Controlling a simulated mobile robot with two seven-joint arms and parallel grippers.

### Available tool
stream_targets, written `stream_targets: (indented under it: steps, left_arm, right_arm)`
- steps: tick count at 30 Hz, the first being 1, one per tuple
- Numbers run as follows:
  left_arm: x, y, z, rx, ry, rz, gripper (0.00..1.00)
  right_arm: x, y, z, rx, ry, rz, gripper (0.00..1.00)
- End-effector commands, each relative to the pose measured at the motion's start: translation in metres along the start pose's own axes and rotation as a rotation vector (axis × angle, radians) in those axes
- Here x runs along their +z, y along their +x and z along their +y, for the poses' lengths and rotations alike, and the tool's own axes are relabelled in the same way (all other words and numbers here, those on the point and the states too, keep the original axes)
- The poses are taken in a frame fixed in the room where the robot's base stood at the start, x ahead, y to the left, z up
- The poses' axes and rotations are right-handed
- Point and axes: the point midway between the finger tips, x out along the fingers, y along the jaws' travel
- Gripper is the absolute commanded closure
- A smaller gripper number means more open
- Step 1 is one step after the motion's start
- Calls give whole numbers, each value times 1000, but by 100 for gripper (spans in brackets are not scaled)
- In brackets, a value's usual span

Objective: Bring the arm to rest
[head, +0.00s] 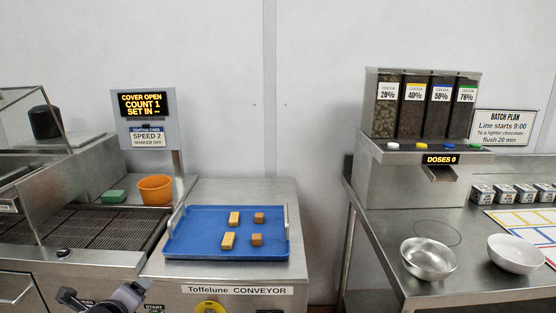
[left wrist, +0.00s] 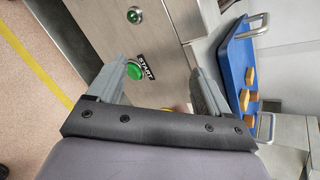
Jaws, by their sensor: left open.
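My left gripper (head: 120,297) is low at the bottom edge of the head view, in front of the conveyor's front panel, and partly cut off. In the left wrist view the left gripper (left wrist: 157,75) has its two grey fingers spread with nothing held between them. The green start button (left wrist: 134,71) on the steel panel shows between the fingers, beyond them, beside its START label (left wrist: 146,67). I cannot tell whether a finger touches the panel. My right gripper is in neither view.
A blue tray (head: 185,246) with several small bars rests on the conveyor (head: 216,270). An orange tub (head: 155,190) and green sponge (head: 113,196) stand behind left. Two bowls (head: 428,259) (head: 515,254) and the cocoa dispenser (head: 405,180) stand right, across a gap.

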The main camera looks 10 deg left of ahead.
Motion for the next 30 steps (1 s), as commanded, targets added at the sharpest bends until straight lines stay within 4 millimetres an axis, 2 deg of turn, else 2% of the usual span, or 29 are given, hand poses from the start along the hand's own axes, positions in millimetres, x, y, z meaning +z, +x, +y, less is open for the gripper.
stream_targets:
  steps: [1,6,12,15,18,22,25,30]
  left_arm:
    - [-28,-1,14,-5,-111,56,21]
    - [-105,-16,49,-1,-535,212,21]
    - [-180,-50,90,75,-1070,356,21]
    - [-209,-71,108,131,-1342,405,21]
    - [-231,-91,124,188,-1589,433,21]
    - [-248,-112,139,244,-1829,445,21]
    - [-254,-120,144,269,-1937,447,21]
    - [-256,-124,147,280,-1992,448,21]
  right_arm:
    - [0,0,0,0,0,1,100]
    - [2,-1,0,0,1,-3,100]
    - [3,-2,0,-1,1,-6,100]
    - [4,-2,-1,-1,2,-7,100]
    - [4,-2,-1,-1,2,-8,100]
    - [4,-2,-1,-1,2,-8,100]
    - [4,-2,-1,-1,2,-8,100]
    - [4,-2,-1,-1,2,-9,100]
